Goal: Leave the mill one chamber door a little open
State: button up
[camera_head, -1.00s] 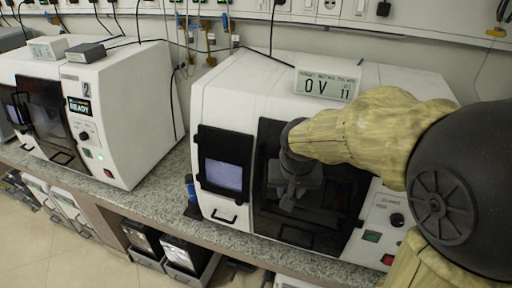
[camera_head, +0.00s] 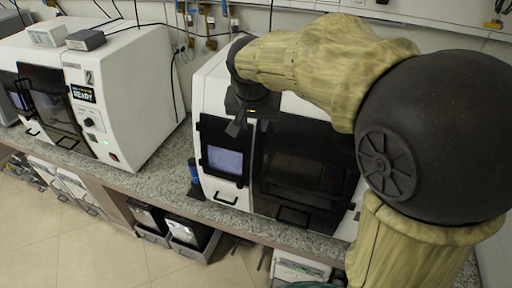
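The nearer white mill (camera_head: 208,95) stands on the counter in the middle; the other machine bears a "2". The nearer mill's dark chamber door (camera_head: 275,190) is right of its screen panel, with a black handle (camera_head: 292,215) low on it. The door looks flush with the front, but a small gap cannot be ruled out. My gripper (camera_head: 237,126) is in front of the mill's upper front, above the screen panel and up-left of the door, apart from the handle. Its fingers are small and dark, so their opening is unclear. My arm hides the mill's top and right side.
The machine marked "2" (camera_head: 140,95) stands to the left with a lit READY display (camera_head: 83,93). A blue bottle (camera_head: 193,172) stands on the speckled counter (camera_head: 160,180) between the machines. Bins (camera_head: 190,232) sit below the counter. The floor at lower left is clear.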

aim_at(256, 147)
jog(key=p+x, duration=0.3)
jog(key=x, duration=1.3)
jog(key=shift+s, duration=0.1)
grip_shut()
